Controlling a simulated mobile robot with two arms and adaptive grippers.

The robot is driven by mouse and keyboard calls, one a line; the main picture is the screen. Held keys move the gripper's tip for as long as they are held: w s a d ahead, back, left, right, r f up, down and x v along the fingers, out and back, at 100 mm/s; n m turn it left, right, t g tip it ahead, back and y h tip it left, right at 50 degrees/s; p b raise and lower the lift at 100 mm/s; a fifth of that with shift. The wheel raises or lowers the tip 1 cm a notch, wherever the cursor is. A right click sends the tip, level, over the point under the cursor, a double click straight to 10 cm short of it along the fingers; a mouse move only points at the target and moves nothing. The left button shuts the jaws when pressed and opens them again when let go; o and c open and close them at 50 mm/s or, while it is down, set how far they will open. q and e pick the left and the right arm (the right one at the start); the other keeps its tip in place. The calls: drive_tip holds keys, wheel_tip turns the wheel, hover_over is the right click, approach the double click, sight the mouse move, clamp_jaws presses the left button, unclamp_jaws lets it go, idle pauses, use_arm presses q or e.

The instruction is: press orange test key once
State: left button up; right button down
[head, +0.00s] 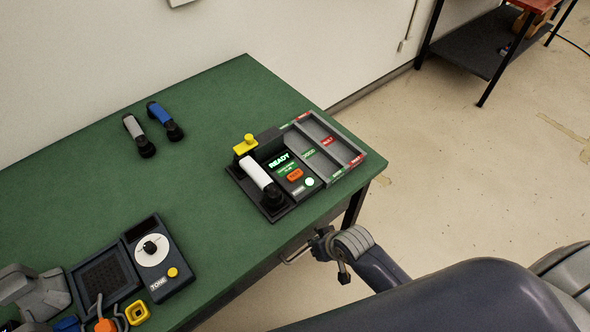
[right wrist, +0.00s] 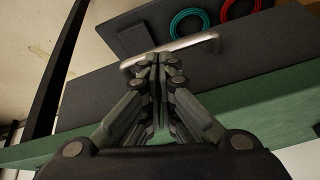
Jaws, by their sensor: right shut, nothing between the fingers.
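The orange test key (head: 295,175) sits on the dark face of a desk unit near the table's right edge, below a lit green READY display (head: 279,160). A white round button (head: 309,182) lies to its lower right. A white handset (head: 257,173) rests in the cradle on the unit's left side. My right gripper (head: 315,242) is beyond the table's front edge, beside the drawer handle and apart from the key. In the right wrist view its fingers (right wrist: 155,65) are shut together and empty, in front of the metal handle (right wrist: 170,50). My left gripper is not recognisable in view.
Grey compartment trays (head: 331,146) adjoin the unit's right side; a yellow knob (head: 249,139) stands behind it. Two handsets, grey (head: 133,128) and blue (head: 160,114), lie at the back. A TONE box (head: 160,262) is at front left. The green table (head: 200,200) is clear between them.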

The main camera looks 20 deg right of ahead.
drive_tip(key=w+a+r, duration=0.1)
drive_tip(key=w+r, duration=0.3)
drive_tip(key=w+r+m+t+y+p, duration=0.1)
drive_tip(key=w+r, duration=0.3)
drive_tip(key=w+a+r+t, duration=0.1)
drive_tip(key=w+r, duration=0.2)
drive_tip(key=r, duration=0.1)
drive_tip(key=shift+w+a+r+y, duration=0.1)
drive_tip(key=shift+w+a+y, duration=0.2)
drive_tip(key=shift+w+y, duration=0.1)
drive_tip(key=w+d+r+m+t+p, duration=0.1)
drive_tip(key=w+d+r+m, duration=0.2)
drive_tip(key=w+r, duration=0.5)
drive_tip(key=shift+w+d+m+y, duration=0.3)
drive_tip(key=shift+w+d+y, duration=0.1)
drive_tip(key=shift+w, duration=0.05)
drive_tip(key=b, duration=0.8)
hover_over(298, 173)
wheel_tip(298, 173, down, 8)
drive_tip(key=shift+r, duration=0.25)
drive_tip(key=shift+f, duration=0.6)
drive_tip(key=shift+f, duration=0.1)
